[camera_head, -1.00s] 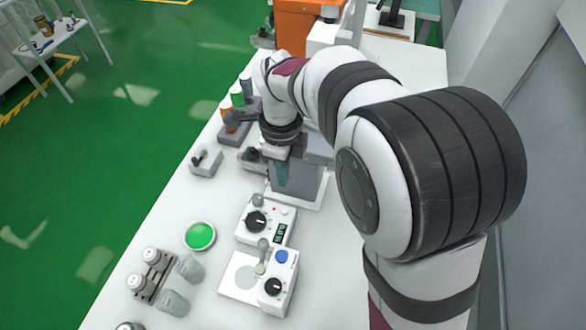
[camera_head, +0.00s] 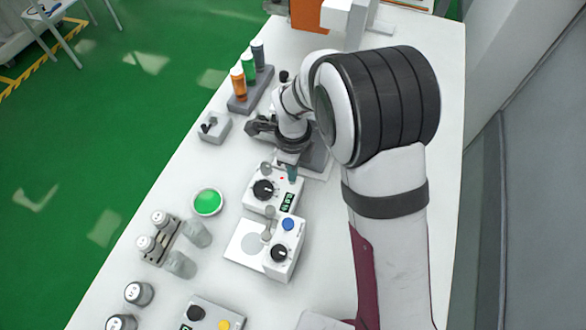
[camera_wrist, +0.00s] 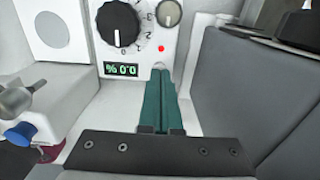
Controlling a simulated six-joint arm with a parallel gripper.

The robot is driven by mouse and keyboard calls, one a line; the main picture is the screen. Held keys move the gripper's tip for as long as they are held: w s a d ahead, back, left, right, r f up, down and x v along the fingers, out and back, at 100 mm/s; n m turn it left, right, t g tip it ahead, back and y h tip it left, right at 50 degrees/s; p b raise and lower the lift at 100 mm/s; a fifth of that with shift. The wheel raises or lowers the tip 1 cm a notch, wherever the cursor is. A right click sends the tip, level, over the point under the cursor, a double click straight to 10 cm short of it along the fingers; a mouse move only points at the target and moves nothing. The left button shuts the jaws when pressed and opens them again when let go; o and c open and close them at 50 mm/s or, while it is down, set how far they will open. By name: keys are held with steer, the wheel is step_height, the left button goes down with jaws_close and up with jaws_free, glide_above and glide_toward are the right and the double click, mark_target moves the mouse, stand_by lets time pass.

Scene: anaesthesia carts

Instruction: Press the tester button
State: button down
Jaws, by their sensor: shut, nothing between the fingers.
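A white box with a black dial (camera_head: 263,190), a small digital display (camera_head: 287,202) and a red light (camera_head: 282,178) stands mid-table. In the wrist view its dial (camera_wrist: 118,24), display (camera_wrist: 121,69), red light (camera_wrist: 161,48) and a round grey knob (camera_wrist: 168,12) show. A second box beside it carries a blue button (camera_head: 288,224) and a black knob (camera_head: 279,254). I cannot tell which device is the tester. My gripper (camera_wrist: 160,70) has teal fingers shut together and empty, tips just below the red light in the wrist view. Whether they touch the box is unclear.
A green round dish (camera_head: 207,202) and a rack of vials (camera_head: 160,240) lie to the left. A box with a yellow button (camera_head: 223,324) is at the bottom edge. A holder with coloured bottles (camera_head: 238,103) stands behind. Grey walls (camera_wrist: 240,95) flank the gripper's right.

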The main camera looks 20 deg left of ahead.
steer(key=shift+s+f, duration=0.1)
steer(key=shift+f, duration=1)
steer(key=shift+d, duration=0.1)
step_height(320, 180, up, 15)
steer(key=shift+w+a+f, duration=0.15)
steer(key=shift+w+a, duration=0.1)
steer(key=shift+d, duration=0.1)
steer(key=s+d+r+n+y, duration=0.1)
steer(key=s+d+r+n, duration=0.25)
steer(key=s+d, duration=0.4)
steer(key=s+d+r+n, duration=0.2)
steer(key=s+d+n, duration=0.3)
steer(key=d, duration=0.5)
steer(key=s+d+f+n, duration=0.2)
steer(key=s+n, duration=0.2)
steer(key=s, duration=0.3)
steer(key=shift+s+d+y, duration=0.3)
steer(key=shift+y, duration=0.1)
